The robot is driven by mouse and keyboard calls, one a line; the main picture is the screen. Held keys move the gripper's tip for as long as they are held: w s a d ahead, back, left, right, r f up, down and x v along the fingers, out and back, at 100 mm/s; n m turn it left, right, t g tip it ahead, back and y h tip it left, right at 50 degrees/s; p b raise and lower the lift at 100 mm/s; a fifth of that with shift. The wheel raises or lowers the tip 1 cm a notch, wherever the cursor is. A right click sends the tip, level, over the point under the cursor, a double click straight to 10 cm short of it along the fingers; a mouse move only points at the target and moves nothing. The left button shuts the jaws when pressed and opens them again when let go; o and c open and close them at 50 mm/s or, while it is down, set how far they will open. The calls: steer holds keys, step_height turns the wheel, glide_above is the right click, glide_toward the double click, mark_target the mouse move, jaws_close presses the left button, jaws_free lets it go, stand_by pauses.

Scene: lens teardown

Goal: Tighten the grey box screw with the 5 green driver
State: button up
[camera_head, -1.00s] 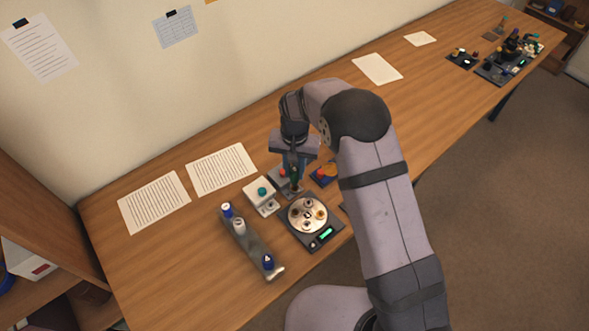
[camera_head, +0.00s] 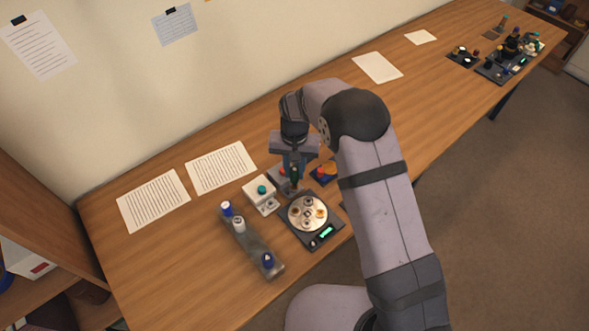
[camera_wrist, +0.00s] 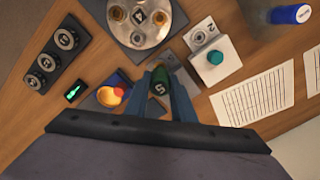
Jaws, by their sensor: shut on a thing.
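The 5 green driver (camera_wrist: 160,82) is upright between the two fingers of my gripper (camera_wrist: 160,92), which is shut on its handle; the "5" on its top faces the wrist camera. In the head view the driver (camera_head: 294,174) hangs below my gripper (camera_head: 294,166), over the front plate of the grey box.
A white box (camera_head: 257,188) with a teal button stands close on the left. A round turntable (camera_head: 298,226) is in front, and a blue tray (camera_head: 314,177) is close on the right. A driver rack (camera_head: 245,243) lies further left. Paper sheets (camera_head: 221,167) lie behind.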

steer(key=shift+f+b, duration=0.5)
steer(key=shift+f, duration=0.2)
stand_by(0.9)
steer(key=shift+m, duration=1.8)
steer(key=shift+m, duration=1.8)
